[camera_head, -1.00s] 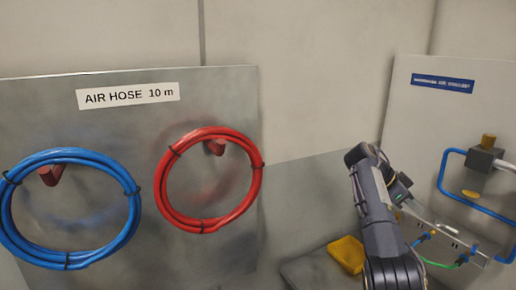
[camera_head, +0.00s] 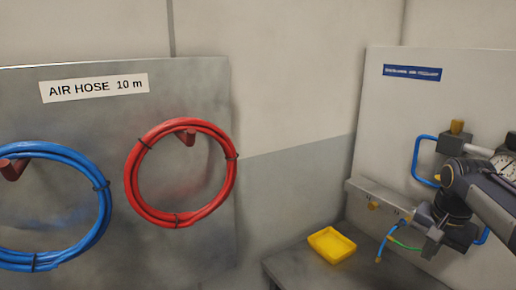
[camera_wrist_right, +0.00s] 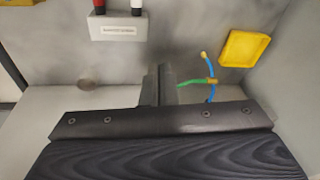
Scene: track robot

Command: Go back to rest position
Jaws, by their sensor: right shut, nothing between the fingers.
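My right arm comes in from the right edge in the head view, in front of the pale panel (camera_head: 390,120). Its gripper (camera_head: 433,243) points down and hangs in front of the rail and short hoses. In the right wrist view the gripper (camera_wrist_right: 157,84) shows its fingers together, with nothing held. My left gripper is in neither view.
A blue hose coil (camera_head: 103,205) and a red hose coil (camera_head: 130,180) hang on the grey board (camera_head: 215,90) at left. A yellow tray (camera_head: 332,245) sits on the grey bench (camera_head: 285,268). Short blue and green hoses (camera_wrist_right: 211,82) lie near my right gripper.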

